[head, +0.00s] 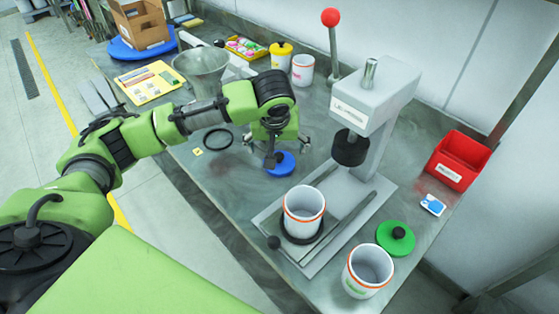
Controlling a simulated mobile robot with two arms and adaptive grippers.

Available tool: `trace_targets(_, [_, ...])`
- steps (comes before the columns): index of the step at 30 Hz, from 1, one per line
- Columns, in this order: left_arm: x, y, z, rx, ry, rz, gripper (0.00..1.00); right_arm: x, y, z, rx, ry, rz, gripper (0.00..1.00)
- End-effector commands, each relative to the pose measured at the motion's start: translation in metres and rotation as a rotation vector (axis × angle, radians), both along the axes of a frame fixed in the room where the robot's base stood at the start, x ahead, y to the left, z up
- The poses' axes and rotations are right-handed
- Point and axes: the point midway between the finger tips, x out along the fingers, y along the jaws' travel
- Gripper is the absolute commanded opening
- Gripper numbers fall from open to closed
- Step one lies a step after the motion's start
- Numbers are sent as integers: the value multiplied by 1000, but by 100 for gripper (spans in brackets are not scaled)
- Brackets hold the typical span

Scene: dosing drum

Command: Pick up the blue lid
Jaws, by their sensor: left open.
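The blue lid (284,163) is a small blue disc with a dark knob, lying on the grey table (228,187) near the middle of the head view. My left arm reaches in from the left, and its gripper (274,158) is low over the lid. The fingers are open, with a dark fingertip beside the knob at the lid's left edge. I cannot tell whether they touch the lid, as the wrist and hand hide part of the view. My right gripper is not in view.
A press (378,98) with a white drum (303,212) on its base stands to the right. A green lid (396,238), another open drum (366,272) and a red bin (458,160) are further right. A black ring (217,140) and glass bowl (202,71) are left.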

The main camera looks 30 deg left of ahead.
Motion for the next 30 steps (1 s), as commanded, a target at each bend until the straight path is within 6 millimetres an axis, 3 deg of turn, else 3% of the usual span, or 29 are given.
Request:
trace_targets(10, [13, 3, -30, 2, 2, 0, 84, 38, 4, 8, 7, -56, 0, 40])
trace_targets(17, [24, 6, -58, 2, 1, -1, 84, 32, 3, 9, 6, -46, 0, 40])
trace_targets(25, [26, 7, -61, 0, -1, -2, 84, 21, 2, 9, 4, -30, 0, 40])
trace_targets(29, [25, 7, -61, 0, -1, -2, 53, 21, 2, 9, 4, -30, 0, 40])
trace_targets(30, [25, 7, -61, 1, -1, -2, 52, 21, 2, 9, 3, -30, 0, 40])
